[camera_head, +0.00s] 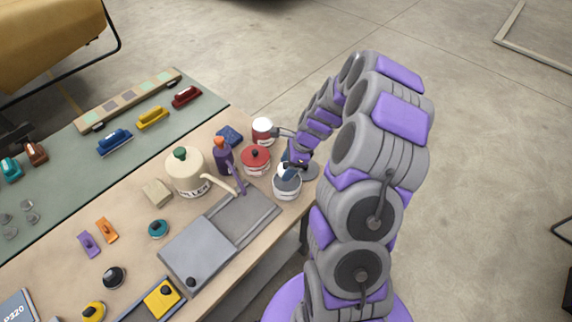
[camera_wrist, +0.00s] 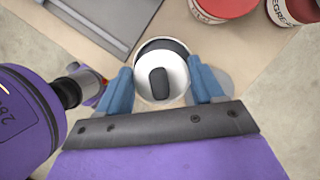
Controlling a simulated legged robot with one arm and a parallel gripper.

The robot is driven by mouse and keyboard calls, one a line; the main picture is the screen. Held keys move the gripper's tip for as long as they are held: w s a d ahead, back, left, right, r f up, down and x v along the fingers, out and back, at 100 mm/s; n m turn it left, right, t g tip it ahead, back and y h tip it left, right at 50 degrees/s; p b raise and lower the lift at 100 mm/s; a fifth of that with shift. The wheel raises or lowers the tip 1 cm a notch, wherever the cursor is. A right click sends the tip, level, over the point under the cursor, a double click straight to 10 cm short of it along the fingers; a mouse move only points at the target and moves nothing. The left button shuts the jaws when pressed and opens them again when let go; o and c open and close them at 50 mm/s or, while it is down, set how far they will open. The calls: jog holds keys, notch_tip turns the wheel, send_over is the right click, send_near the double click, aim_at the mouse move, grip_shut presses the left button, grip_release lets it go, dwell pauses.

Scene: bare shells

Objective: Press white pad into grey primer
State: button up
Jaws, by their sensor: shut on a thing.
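The white pad (camera_wrist: 175,77) is a round disc with a dark knob on top. In the wrist view it sits between the two blue fingers of my gripper (camera_wrist: 160,68), which is shut on it. Around its far side shows the dark rim of the grey primer pot (camera_wrist: 158,43). In the head view the grey pot (camera_head: 287,189) stands at the table's right edge, with my gripper (camera_head: 289,167) right above its mouth. The pad is mostly hidden there. I cannot tell whether the pad touches the primer.
A red tin (camera_head: 255,160) and a white-lidded tin (camera_head: 263,130) stand close behind the pot. A grey tray (camera_head: 243,220) lies to its left. Open floor lies to the right.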

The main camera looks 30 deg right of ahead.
jog(key=shift+d+f+b, duration=0.15)
jog(key=shift+f+b, duration=0.15)
jog(key=shift+f, duration=0.25)
notch_tip(320, 180, down, 3)
jog(key=shift+r+b, duration=0.2)
jog(key=shift+b, duration=0.9)
jog(key=shift+b+x, duration=0.65)
jog(key=shift+x, duration=0.15)
jog(key=shift+s+d, duration=0.15)
jog(key=shift+d, duration=0.15)
jog(key=shift+f, duration=0.35)
jog(key=shift+f+p, duration=0.1)
jog(key=shift+p, duration=0.4)
dwell(0.7)
